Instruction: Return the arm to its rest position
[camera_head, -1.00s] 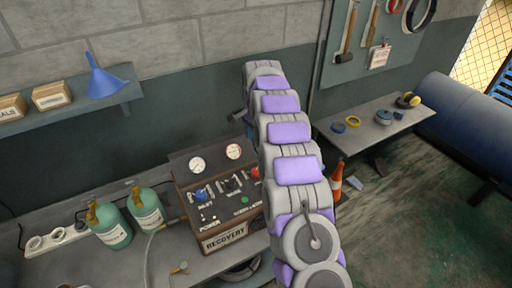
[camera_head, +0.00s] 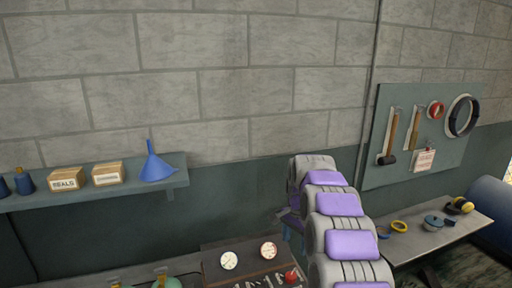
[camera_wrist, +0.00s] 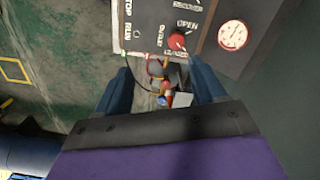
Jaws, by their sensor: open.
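My arm, grey with purple pads, rises from the bottom right of the head view, its far end in front of the wall. My gripper (camera_wrist: 161,76) shows in the wrist view as two blue fingers spread apart with nothing held between them. In the head view its blue part is mostly hidden behind the arm's end. Beyond the fingers in the wrist view is the recovery machine (camera_wrist: 205,12), with a red knob (camera_wrist: 177,41) and a gauge (camera_wrist: 233,35). The machine's top (camera_head: 245,251) also shows at the bottom of the head view.
A shelf (camera_head: 90,196) on the left wall holds boxes and a blue funnel (camera_head: 154,165). A tool board (camera_head: 375,175) hangs at right above a side table (camera_head: 436,243) with small items. Tops of green bottles (camera_head: 165,281) show at bottom left. The wall above is bare.

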